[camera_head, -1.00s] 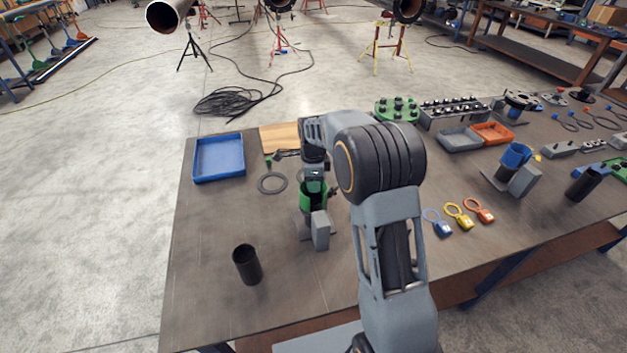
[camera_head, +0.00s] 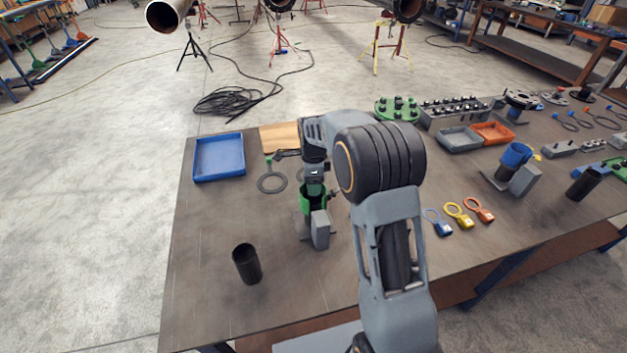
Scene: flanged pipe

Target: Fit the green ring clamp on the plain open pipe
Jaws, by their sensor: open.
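The green ring clamp (camera_head: 306,202) sits at the top of a grey stand with an upright grey block (camera_head: 320,230), left of the table's middle. My gripper (camera_head: 314,190) points down right at the clamp, its fingers open at the ring. The fingertips are small and partly hidden, so I cannot tell whether they touch it. A plain black open pipe (camera_head: 247,265) stands upright on the table to the front left, apart from the clamp, with nothing around it.
A blue tray (camera_head: 219,158), a flat grey ring (camera_head: 272,182) and a wooden board (camera_head: 279,137) lie behind. A blue clamp (camera_head: 516,155) on a similar stand and several coloured tags (camera_head: 459,214) are on the right. The table around the front-left pipe is clear.

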